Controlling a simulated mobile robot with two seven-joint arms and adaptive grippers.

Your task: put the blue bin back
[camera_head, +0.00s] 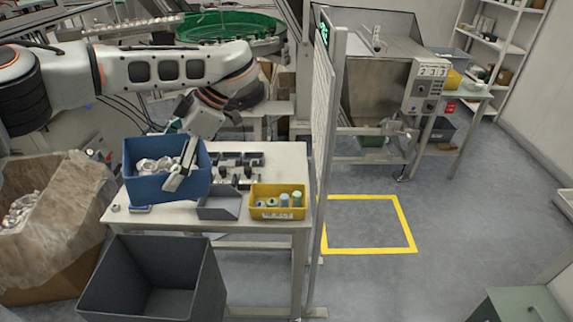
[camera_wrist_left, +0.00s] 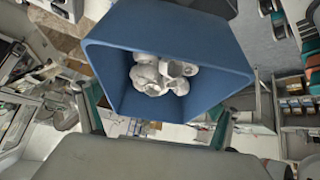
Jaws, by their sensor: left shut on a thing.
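The blue bin (camera_head: 150,188) is at the left end of the work table (camera_head: 240,218), with several white rounded parts (camera_head: 152,165) inside. I cannot tell whether its base touches the table or is slightly above it. My left gripper (camera_head: 179,178) reaches down from above at the bin's right side and is shut on the bin. In the left wrist view, the blue bin (camera_wrist_left: 120,75) fills the upper middle, its opening facing the camera and the white parts (camera_wrist_left: 162,75) showing inside. The exact finger contact is hard to see. My right gripper is not in view.
A yellow bin (camera_head: 277,214) with cylinders, a grey tray (camera_head: 219,208) and dark fixtures (camera_head: 238,158) crowd the table to the right. An empty dark bin (camera_head: 155,290) and a lined carton (camera_head: 50,270) stand in front and left. A panel (camera_head: 323,130) borders the table's right side.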

